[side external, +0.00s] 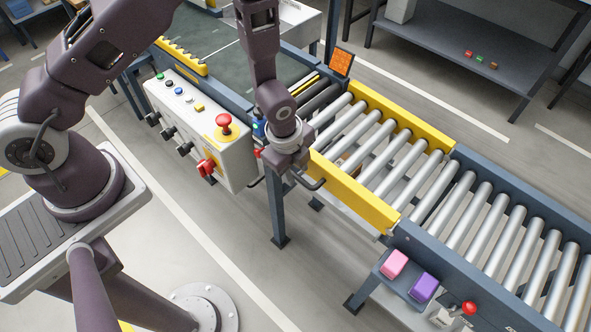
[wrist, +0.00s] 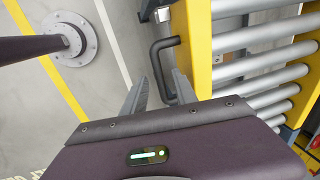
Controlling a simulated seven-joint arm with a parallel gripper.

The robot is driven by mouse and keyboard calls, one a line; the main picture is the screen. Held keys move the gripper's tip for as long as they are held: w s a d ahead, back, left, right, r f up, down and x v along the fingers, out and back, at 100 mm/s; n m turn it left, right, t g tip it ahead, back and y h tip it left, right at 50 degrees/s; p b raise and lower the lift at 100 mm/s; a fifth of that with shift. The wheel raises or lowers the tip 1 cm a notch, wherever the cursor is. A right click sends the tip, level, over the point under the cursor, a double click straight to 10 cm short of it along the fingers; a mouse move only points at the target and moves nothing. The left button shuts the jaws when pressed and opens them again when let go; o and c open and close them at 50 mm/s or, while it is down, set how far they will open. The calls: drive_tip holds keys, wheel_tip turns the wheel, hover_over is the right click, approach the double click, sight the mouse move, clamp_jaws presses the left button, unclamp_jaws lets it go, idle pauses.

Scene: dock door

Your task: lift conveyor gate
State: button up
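The conveyor gate is the roller section with yellow side rails (side external: 352,193). It lies level, in line with the rollers beside it. A dark bent handle (side external: 314,184) sticks out from its near rail. My gripper (side external: 278,180) is at the near side of the rail, close to the handle. In the wrist view the yellow rail (wrist: 199,45) runs right of the handle (wrist: 156,68). There my gripper (wrist: 160,88) has its two fingers apart, with the handle's lower end appearing between them. I cannot tell whether the fingers touch it.
A control panel (side external: 190,125) with a red mushroom button (side external: 223,122) stands left of my gripper. Pink (side external: 393,264) and purple (side external: 423,287) blocks sit on a small shelf at the right conveyor's side. Open floor lies in front.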

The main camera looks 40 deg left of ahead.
drive_tip(key=shift+f, duration=0.45)
drive_tip(key=shift+w, duration=0.1)
drive_tip(key=shift+c, duration=0.2)
clamp_jaws()
idle(0.9)
